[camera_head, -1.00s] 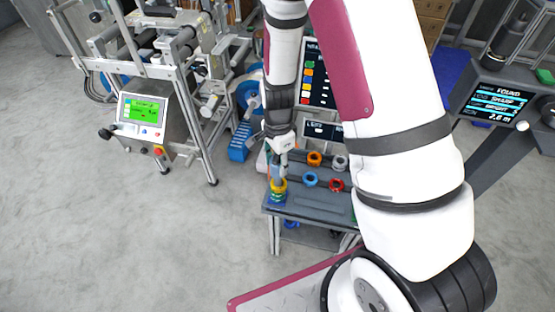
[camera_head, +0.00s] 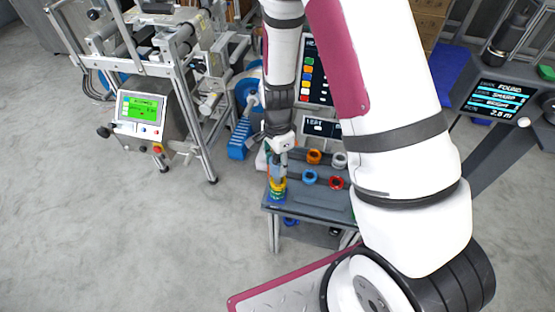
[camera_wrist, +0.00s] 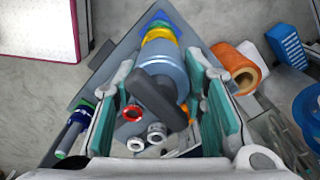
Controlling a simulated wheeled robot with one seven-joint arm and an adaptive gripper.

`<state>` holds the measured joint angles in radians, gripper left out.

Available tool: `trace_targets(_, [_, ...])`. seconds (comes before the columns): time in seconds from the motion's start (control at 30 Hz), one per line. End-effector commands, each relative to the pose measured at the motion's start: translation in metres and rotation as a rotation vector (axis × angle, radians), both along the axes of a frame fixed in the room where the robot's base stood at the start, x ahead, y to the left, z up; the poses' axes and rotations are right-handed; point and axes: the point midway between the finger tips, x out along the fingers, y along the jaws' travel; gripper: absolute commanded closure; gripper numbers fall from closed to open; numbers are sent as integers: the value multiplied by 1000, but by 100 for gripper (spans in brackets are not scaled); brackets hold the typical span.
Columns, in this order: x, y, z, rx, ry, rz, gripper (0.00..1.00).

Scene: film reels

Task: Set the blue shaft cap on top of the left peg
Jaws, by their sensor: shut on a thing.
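The blue shaft cap (camera_wrist: 163,62) is a grey-blue cylinder, held between the two fingers of my gripper (camera_wrist: 165,78) in the wrist view. A dark grey bar crosses its near end. In the head view the cap (camera_head: 277,172) shows below my gripper (camera_head: 279,160), in line with the left peg at the table's left front corner. A stack of yellow, green and blue rings (camera_head: 278,189) sits at that peg. The cap's lower end is at or just above the yellow ring; I cannot tell whether it touches. The peg itself is hidden.
The grey table (camera_head: 310,205) also carries orange (camera_head: 314,157), blue (camera_head: 309,177), red (camera_head: 336,183) and pale grey (camera_head: 339,160) rings. A display panel (camera_head: 322,128) stands behind. A metal machine (camera_head: 160,85) is at the left. Open floor (camera_head: 110,230) lies in front.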

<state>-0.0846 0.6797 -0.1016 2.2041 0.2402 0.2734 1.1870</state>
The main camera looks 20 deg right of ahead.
Motion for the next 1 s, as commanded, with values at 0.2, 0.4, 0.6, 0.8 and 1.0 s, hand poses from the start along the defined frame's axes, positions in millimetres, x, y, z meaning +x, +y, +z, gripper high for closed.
trace_targets(0.2, [0,0,-5,0,1,0,97])
trace_targets(0.4, [0,0,-5,0,0,0,97])
trace_targets(0.6, [0,0,-6,0,0,0,97])
trace_targets(0.8, [0,0,-11,0,1,-1,97])
trace_targets(1.0, [0,0,-16,0,0,-1,97])
